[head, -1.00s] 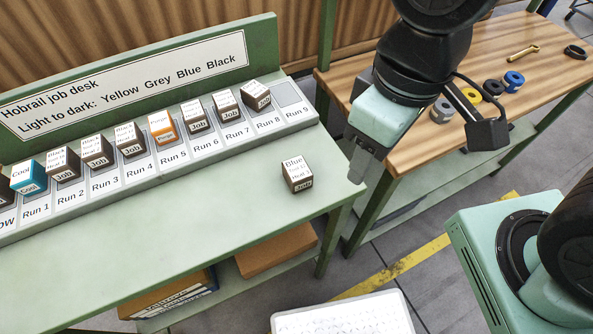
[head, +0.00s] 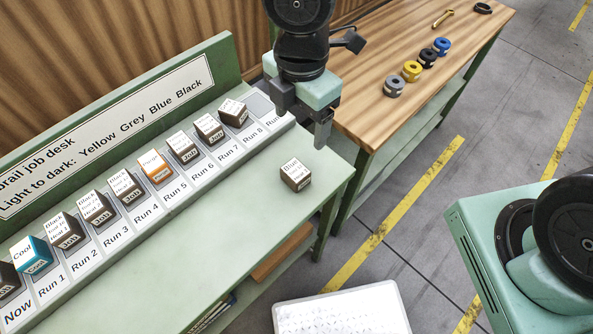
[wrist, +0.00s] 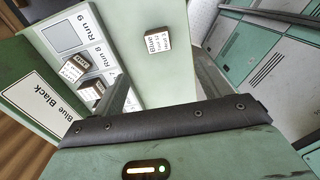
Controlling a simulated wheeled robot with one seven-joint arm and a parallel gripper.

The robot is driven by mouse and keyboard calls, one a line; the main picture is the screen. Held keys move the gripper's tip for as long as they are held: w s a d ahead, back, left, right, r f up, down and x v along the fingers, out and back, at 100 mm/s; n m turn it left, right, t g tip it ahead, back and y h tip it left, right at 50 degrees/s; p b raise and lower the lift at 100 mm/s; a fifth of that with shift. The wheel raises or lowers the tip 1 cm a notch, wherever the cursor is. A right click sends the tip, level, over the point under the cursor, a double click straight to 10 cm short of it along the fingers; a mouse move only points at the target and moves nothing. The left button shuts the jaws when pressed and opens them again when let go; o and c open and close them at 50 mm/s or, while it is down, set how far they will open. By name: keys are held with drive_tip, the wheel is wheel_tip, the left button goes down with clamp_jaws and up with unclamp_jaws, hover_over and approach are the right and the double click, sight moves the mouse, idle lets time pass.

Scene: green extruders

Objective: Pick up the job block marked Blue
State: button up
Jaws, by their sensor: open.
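The job block marked Blue (head: 296,174) is a dark brown cube with a white label on top. It stands alone on the green desk top near its right end, in front of the numbered rack. It also shows in the wrist view (wrist: 156,40), just beyond and between the fingers. My gripper (head: 302,122) is open and empty. It hangs above the right end of the rack, behind the block and apart from it. In the wrist view the two fingers (wrist: 160,88) spread to either side, with nothing between them.
The sloped rack (head: 135,235) holds several brown job blocks, an orange Purge block (head: 155,166) and a blue Cool block (head: 32,255). A wooden table (head: 395,50) with several coloured spools stands at the back right. The front desk top is clear around the block.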

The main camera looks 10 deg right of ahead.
hover_over(298, 168)
drive_tip(key=f, duration=1.1)
drive_tip(key=shift+s+d+b, duration=0.1)
drive_tip(key=shift+s+b, duration=0.15)
drive_tip(key=shift+b, duration=0.15)
drive_tip(key=shift+w+f, duration=0.15)
drive_tip(key=shift+f, duration=1.4)
drive_tip(key=shift+w+f, duration=0.15)
drive_tip(key=shift+f, duration=1.35)
drive_tip(key=c, duration=1.1)
